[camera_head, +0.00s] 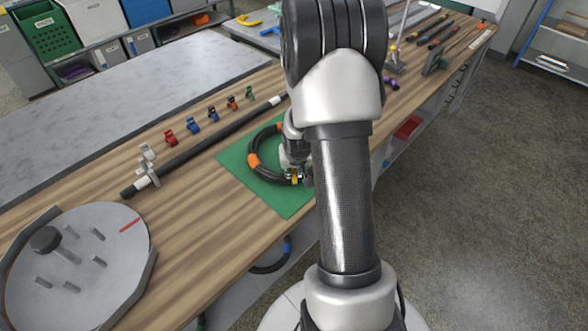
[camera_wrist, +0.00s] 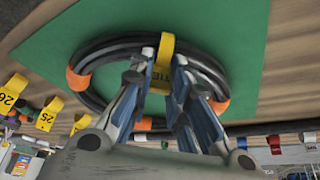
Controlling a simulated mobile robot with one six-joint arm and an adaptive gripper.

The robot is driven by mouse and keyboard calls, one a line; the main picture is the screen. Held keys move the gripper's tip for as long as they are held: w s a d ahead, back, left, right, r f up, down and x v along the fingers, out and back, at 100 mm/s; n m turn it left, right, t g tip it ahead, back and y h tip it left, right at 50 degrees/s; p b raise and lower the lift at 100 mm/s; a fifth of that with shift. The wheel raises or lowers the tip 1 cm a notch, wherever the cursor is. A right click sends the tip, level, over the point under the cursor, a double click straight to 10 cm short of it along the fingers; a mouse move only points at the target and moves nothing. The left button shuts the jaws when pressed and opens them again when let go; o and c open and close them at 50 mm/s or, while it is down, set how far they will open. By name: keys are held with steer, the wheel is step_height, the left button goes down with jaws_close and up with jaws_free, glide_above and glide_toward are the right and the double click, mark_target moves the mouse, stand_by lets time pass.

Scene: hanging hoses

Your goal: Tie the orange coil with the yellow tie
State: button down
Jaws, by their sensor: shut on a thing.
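The orange coil (camera_head: 254,161) is a black hose loop with orange bands, lying on a green mat (camera_head: 290,206) on the wooden bench. The coil (camera_wrist: 80,80) also fills the middle of the wrist view. My gripper (camera_wrist: 164,60) is shut on the yellow tie (camera_wrist: 167,44), at the coil's edge. The tie lies across the hose; I cannot tell whether it goes all the way around. In the head view my gripper (camera_head: 297,168) is low over the coil's right side, and a bit of the yellow tie (camera_head: 295,179) shows beneath it. My arm hides the coil's right part.
A black bar (camera_head: 210,144) with several coloured clips behind it runs along the bench. A round grey plate with pegs (camera_head: 80,250) stands at the front left. Numbered yellow tags (camera_wrist: 45,116) show in the wrist view. Bare bench lies between plate and mat.

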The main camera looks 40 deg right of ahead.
steer(key=shift+s+a+f+b, duration=0.2)
steer(key=shift+s+f+b, duration=0.1)
steer(key=shift+f, duration=0.25)
steer(key=shift+s+a+f+b, duration=0.2)
steer(key=shift+s+f, duration=0.1)
steer(key=shift+f, duration=0.2)
steer(key=c, duration=1.8)
jaws_free()
steer(key=shift+c, duration=0.2)
steer(key=o, duration=0.4)
steer(key=shift+w+d+f, duration=0.3)
steer(key=shift+w+d, duration=0.05)
steer(key=shift+w, duration=0.1)
steer(key=shift+r, duration=0.2)
steer(key=w+v, duration=0.1)
steer(key=v, duration=1.1)
steer(key=shift+d+r, duration=0.25)
steer(key=shift+r, duration=0.05)
